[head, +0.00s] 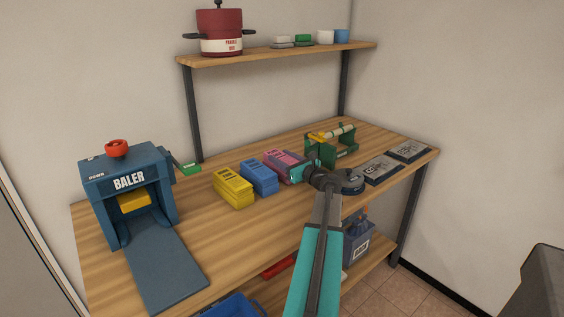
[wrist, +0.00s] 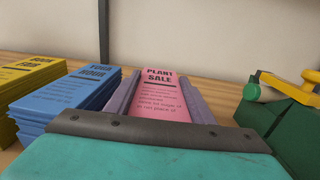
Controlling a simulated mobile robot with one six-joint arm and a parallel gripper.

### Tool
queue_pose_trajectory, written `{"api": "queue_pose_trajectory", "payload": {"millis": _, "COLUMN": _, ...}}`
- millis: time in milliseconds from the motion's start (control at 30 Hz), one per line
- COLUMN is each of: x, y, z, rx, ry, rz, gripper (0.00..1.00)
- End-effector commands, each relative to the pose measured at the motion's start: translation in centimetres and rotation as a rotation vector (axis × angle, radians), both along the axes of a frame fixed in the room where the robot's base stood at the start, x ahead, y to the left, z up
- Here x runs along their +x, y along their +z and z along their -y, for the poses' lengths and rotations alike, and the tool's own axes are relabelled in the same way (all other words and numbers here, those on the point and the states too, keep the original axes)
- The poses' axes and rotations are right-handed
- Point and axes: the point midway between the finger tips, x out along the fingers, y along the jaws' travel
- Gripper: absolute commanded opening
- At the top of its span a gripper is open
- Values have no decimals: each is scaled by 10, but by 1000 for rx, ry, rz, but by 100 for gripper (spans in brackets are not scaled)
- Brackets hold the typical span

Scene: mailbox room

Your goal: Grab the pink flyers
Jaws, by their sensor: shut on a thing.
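The pink flyers (head: 279,160) are a stack on the wooden table, to the right of the blue stack in the head view. In the wrist view the pink flyers (wrist: 160,95) read "PLANT SALE". My gripper (head: 292,172) reaches in from the right and is shut on the pink flyers. In the wrist view its two grey fingers (wrist: 160,100) lie along the left and right sides of the stack. The lower front of the stack is hidden behind the gripper's body. I cannot tell whether the stack is lifted off the table.
Blue flyers (head: 259,177) and yellow flyers (head: 233,187) stand close on the left. A green device with a yellow handle (head: 335,147) stands close on the right. A blue baler (head: 130,190) is at the left end. A shelf (head: 275,55) hangs above the table (head: 225,232).

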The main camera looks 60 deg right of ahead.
Motion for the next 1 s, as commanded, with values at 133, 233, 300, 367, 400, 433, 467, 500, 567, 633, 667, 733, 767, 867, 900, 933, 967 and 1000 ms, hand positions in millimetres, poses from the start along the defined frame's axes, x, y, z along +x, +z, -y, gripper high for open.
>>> {"api": "queue_pose_trajectory", "payload": {"millis": 133, "x": 0, "y": 17, "z": 0, "rx": -3, "ry": 0, "rz": 3, "gripper": 0}}
{"api": "queue_pose_trajectory", "payload": {"millis": 233, "x": 0, "y": 29, "z": 0, "rx": -4, "ry": 0, "rz": 3, "gripper": 0}}
{"api": "queue_pose_trajectory", "payload": {"millis": 300, "x": 0, "y": 39, "z": 0, "rx": -3, "ry": 0, "rz": 3, "gripper": 0}}
{"api": "queue_pose_trajectory", "payload": {"millis": 367, "x": 0, "y": 48, "z": 0, "rx": -4, "ry": 0, "rz": 3, "gripper": 0}}
{"api": "queue_pose_trajectory", "payload": {"millis": 400, "x": 0, "y": 54, "z": 0, "rx": -3, "ry": 0, "rz": 3, "gripper": 0}}
{"api": "queue_pose_trajectory", "payload": {"millis": 433, "x": 0, "y": 58, "z": 0, "rx": -4, "ry": 0, "rz": 3, "gripper": 0}}
{"api": "queue_pose_trajectory", "payload": {"millis": 467, "x": 0, "y": 62, "z": 0, "rx": -4, "ry": 0, "rz": 2, "gripper": 0}}
{"api": "queue_pose_trajectory", "payload": {"millis": 500, "x": 0, "y": 67, "z": 0, "rx": -3, "ry": 0, "rz": 2, "gripper": 0}}
{"api": "queue_pose_trajectory", "payload": {"millis": 567, "x": 0, "y": 75, "z": 0, "rx": -3, "ry": 0, "rz": 3, "gripper": 0}}
{"api": "queue_pose_trajectory", "payload": {"millis": 633, "x": 0, "y": 82, "z": 0, "rx": -3, "ry": 0, "rz": 2, "gripper": 0}}
{"api": "queue_pose_trajectory", "payload": {"millis": 667, "x": 0, "y": 84, "z": 0, "rx": -2, "ry": 0, "rz": 3, "gripper": 0}}
{"api": "queue_pose_trajectory", "payload": {"millis": 733, "x": 0, "y": 89, "z": 0, "rx": -2, "ry": 0, "rz": 2, "gripper": 0}}
{"api": "queue_pose_trajectory", "payload": {"millis": 767, "x": 0, "y": 90, "z": 0, "rx": -2, "ry": 0, "rz": 2, "gripper": 0}}
{"api": "queue_pose_trajectory", "payload": {"millis": 867, "x": 0, "y": 94, "z": 0, "rx": -2, "ry": 1, "rz": 3, "gripper": 0}}
{"api": "queue_pose_trajectory", "payload": {"millis": 900, "x": 0, "y": 94, "z": 0, "rx": -2, "ry": 1, "rz": 2, "gripper": 0}}
{"api": "queue_pose_trajectory", "payload": {"millis": 933, "x": 0, "y": 94, "z": 0, "rx": -1, "ry": 1, "rz": 2, "gripper": 0}}
{"api": "queue_pose_trajectory", "payload": {"millis": 967, "x": 0, "y": 94, "z": 0, "rx": -1, "ry": 1, "rz": 2, "gripper": 0}}
{"api": "queue_pose_trajectory", "payload": {"millis": 1000, "x": 1, "y": 94, "z": 0, "rx": -1, "ry": 1, "rz": 2, "gripper": 0}}
